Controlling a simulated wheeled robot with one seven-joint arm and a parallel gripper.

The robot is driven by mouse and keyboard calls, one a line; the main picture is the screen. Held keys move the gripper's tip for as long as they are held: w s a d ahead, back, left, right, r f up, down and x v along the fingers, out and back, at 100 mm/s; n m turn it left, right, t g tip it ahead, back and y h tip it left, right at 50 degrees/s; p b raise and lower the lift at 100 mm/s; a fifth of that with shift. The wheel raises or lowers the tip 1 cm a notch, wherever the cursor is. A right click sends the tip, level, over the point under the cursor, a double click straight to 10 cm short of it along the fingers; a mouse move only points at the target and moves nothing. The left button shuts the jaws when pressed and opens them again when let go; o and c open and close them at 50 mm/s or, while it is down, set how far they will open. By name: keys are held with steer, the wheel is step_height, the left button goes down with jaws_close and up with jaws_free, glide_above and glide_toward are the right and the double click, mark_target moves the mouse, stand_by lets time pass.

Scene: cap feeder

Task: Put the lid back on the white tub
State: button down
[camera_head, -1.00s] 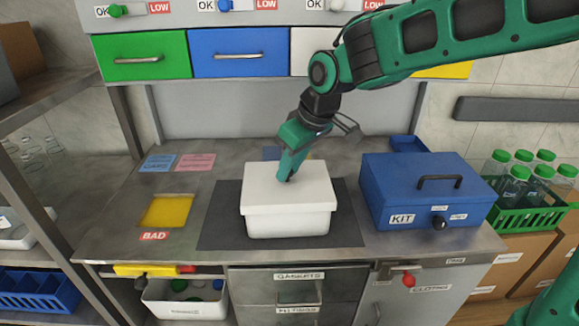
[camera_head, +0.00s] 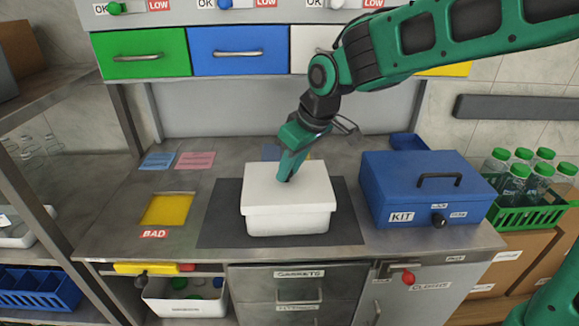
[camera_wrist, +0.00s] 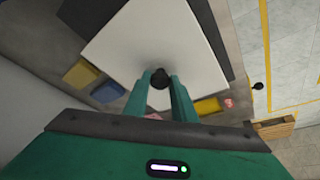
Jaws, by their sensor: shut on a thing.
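The white tub (camera_head: 288,222) stands on a dark mat on the steel worktop. Its white lid (camera_head: 318,187) lies on top of the tub, and its rim appears level with the tub's edges. My gripper (camera_head: 285,178) comes down from above onto the middle of the lid. In the wrist view my gripper (camera_wrist: 160,80) is shut on the lid's round black knob (camera_wrist: 160,74), with the white lid (camera_wrist: 165,35) spread beneath. The fingers hide the knob in the head view. I cannot tell whether the lid is fully seated.
A blue KIT box (camera_head: 415,190) with a handle stands close to the right of the tub. A yellow square marked BAD (camera_head: 168,209) lies to the left. A green crate of bottles (camera_head: 530,212) is at the far right. Drawers line the back above the worktop.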

steer(key=shift+f, duration=0.1)
steer(key=c, duration=0.9)
jaws_free()
steer(key=shift+r, duration=3.55)
jaws_close()
steer(key=shift+f, duration=2.55)
